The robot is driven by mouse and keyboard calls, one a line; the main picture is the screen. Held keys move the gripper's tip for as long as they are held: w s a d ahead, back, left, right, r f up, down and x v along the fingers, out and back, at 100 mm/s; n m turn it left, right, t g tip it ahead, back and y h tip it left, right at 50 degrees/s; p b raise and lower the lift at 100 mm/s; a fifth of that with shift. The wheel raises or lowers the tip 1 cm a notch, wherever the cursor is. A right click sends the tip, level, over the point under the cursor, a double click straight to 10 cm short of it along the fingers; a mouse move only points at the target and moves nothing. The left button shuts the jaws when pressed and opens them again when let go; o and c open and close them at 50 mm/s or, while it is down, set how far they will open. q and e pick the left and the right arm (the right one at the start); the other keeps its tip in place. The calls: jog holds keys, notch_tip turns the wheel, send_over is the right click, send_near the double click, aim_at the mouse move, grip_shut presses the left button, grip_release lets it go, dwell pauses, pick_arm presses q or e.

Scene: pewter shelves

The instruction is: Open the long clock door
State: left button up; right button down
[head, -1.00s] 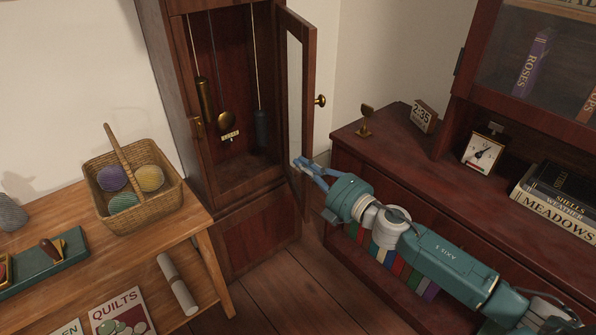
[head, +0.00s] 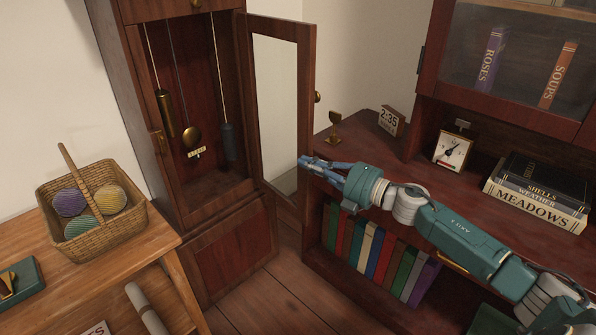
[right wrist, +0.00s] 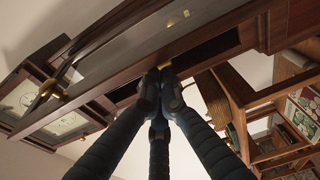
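The tall dark red-brown clock case stands left of centre in the head view. Its long glazed clock door (head: 308,110) stands wide open, swung out to the right from the case's right side. The door's brass knob (head: 318,97) shows at its free edge. My right gripper (head: 304,161) is at the lower part of that free edge, below the knob. In the right wrist view my right gripper (right wrist: 160,75) has its dark fingers drawn together, tips against or very near the wooden door frame. I see nothing clearly held between them. My left gripper is out of view.
A wooden table (head: 110,262) with a yarn basket (head: 125,226) stands left. Floor between is clear.

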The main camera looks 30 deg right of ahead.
pick_arm(q)
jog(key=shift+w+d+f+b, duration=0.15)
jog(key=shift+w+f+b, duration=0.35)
jog(key=shift+b, duration=0.05)
pick_arm(e)
jog(key=d, duration=0.2)
jog(key=w+d, duration=0.1)
jog(key=d, duration=0.1)
jog(key=shift+w+d, duration=0.15)
jog(key=shift+d, duration=0.2)
